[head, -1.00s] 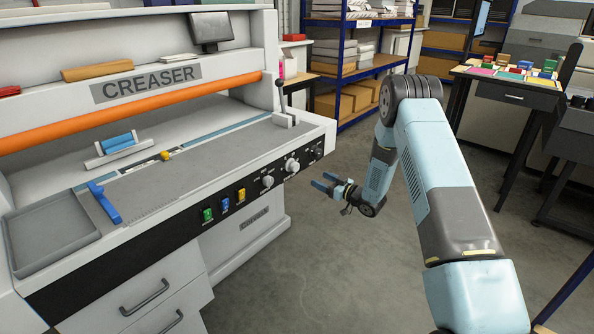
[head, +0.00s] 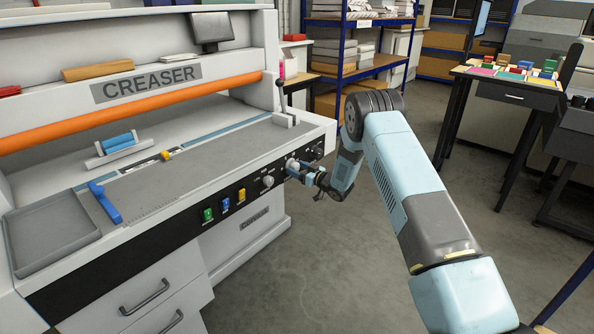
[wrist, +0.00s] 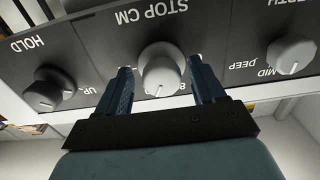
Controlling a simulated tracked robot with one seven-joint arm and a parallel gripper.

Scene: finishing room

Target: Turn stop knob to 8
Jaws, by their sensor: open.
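The stop knob (wrist: 160,72) is a round light-grey dial under an upside-down "STOP CM" label in the wrist view. Its pointer line is on the side facing my gripper; the number it points at is partly hidden. My gripper (wrist: 160,88) is open, with one blue finger on each side of the knob and a small gap visible at each side. In the head view my gripper (head: 297,173) is at the front panel of the creaser, right at the stop knob (head: 292,165), which it partly covers.
A black HOLD knob (wrist: 42,94) and a grey depth knob (wrist: 291,54) flank the stop knob. The head view shows another grey knob (head: 268,181) and green, blue and yellow switches (head: 226,202) along the panel. Open floor (head: 330,260) lies in front.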

